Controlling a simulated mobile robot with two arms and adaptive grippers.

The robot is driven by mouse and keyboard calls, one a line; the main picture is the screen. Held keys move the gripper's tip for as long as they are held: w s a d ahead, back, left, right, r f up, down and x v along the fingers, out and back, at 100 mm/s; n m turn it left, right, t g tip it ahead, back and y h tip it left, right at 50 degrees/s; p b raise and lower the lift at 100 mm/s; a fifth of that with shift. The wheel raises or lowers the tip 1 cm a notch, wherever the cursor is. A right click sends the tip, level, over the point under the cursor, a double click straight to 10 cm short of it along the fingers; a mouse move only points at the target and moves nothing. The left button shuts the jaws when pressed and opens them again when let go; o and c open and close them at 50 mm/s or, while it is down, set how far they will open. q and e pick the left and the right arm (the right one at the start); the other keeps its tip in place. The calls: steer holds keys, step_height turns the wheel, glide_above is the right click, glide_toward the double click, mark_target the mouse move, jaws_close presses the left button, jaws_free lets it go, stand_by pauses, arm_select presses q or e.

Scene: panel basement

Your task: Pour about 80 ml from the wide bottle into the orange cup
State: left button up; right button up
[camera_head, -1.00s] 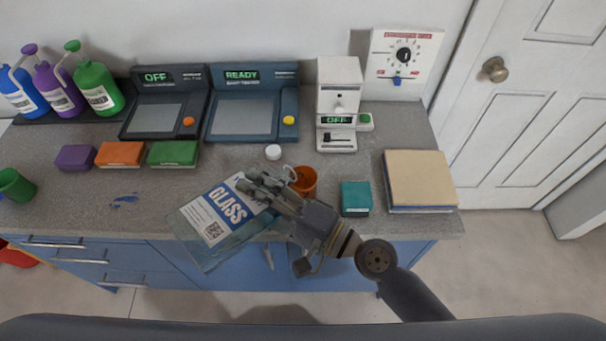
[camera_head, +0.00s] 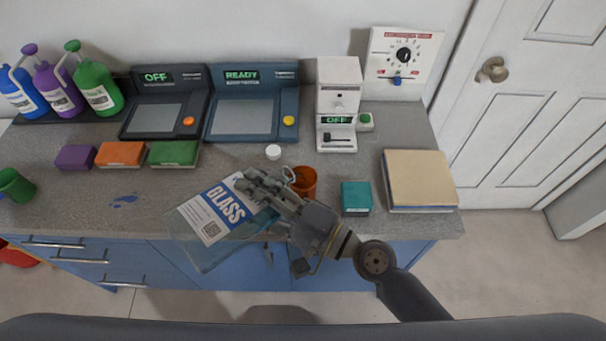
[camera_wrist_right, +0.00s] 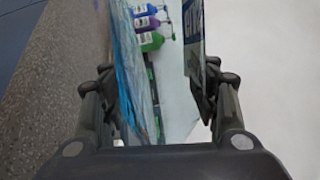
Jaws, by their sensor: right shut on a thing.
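The wide bottle is a clear bottle (camera_head: 186,236) with a blue and white GLASS label and blue liquid inside. My right gripper (camera_head: 256,186) is shut on it and holds it tilted at the counter's front edge. Its clear wall (camera_wrist_right: 128,65) also shows between the fingers in the right wrist view. The orange cup (camera_head: 307,184) stands on the counter just right of the gripper, partly hidden by it. A pale ring shows at the cup's left rim and may be the bottle's mouth. I cannot tell whether liquid is flowing. My left gripper is out of view.
A white cap (camera_head: 273,152) lies behind the cup. A teal box (camera_head: 355,198) stands right of the cup, near a stack of boards (camera_head: 418,180). Coloured boxes (camera_head: 121,154) and a green cup (camera_head: 14,186) are to the left. A blue spill (camera_head: 124,200) marks the counter.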

steer(key=shift+r+m, duration=0.25)
steer(key=shift+m, duration=0.05)
stand_by(0.9)
steer(key=f+n, duration=0.1)
steer(key=n, duration=0.1)
steer(key=f+n, duration=0.2)
steer(key=shift+s+a+f+h+p, duration=0.2)
steer(key=shift+h+p, duration=0.15)
steer(key=shift+h, duration=0.05)
steer(key=shift+s+a+f+n+g+p, duration=0.15)
steer(key=shift+f+n+g+p, duration=0.15)
steer(key=shift+n+p, duration=0.25)
steer(key=shift+s+a+f+n, duration=0.1)
steer(key=shift+f+n, duration=0.15)
stand_by(0.8)
